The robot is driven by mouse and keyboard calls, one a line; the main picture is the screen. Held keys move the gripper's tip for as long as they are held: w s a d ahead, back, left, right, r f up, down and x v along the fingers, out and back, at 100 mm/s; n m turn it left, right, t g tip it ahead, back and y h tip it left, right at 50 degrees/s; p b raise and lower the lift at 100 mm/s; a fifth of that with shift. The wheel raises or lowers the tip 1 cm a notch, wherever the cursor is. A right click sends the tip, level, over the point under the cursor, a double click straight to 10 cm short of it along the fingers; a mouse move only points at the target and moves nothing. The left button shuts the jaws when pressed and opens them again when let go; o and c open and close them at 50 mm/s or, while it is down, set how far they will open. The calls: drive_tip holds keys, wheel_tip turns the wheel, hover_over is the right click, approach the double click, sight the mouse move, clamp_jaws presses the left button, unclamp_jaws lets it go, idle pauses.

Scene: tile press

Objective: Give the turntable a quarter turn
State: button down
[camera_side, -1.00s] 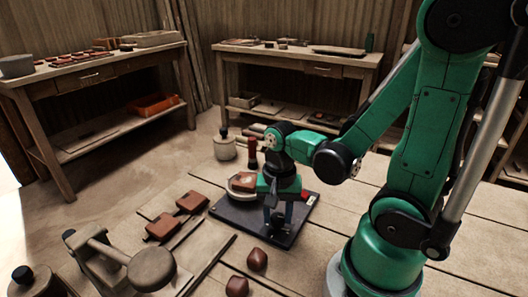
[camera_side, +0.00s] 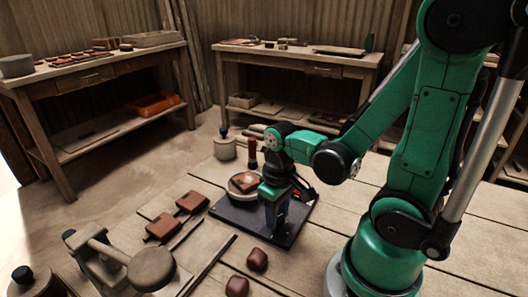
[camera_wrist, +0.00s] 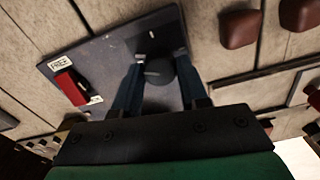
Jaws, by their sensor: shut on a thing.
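The turntable (camera_side: 234,191) is a pale round disc on a dark base plate (camera_side: 232,213) in the side view. A red-brown tile with a light mark lies on the disc. My gripper (camera_side: 274,226) points down over the front right part of the plate, beside the disc. In the wrist view my gripper (camera_wrist: 158,62) is shut on a round dark grey knob (camera_wrist: 158,72) on the plate. A red lever (camera_wrist: 70,87) sits at the plate's edge beside a label reading FREE (camera_wrist: 61,63). The disc is not clearly visible in the wrist view.
Two red-brown blocks (camera_side: 257,260) lie in front of the plate. Two flat red-brown pieces (camera_side: 191,202) lie to its left. A wooden press-like tool (camera_side: 150,268) stands at the front left. A lidded jar (camera_side: 224,148) and a red-handled tool (camera_side: 253,153) stand behind the plate.

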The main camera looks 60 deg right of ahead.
drive_tip(key=shift+n, duration=2.3)
drive_tip(key=shift+c, duration=2.3)
unclamp_jaws()
drive_tip(key=shift+r, duration=2.8)
drive_tip(key=w+a+r+m+t, duration=0.2)
drive_tip(key=w+a+r+t, duration=0.3)
drive_tip(key=w+t, duration=0.1)
drive_tip(key=shift+w+m+t, duration=0.3)
drive_tip(key=shift+m+t, duration=0.1)
drive_tip(key=shift+t, duration=0.2)
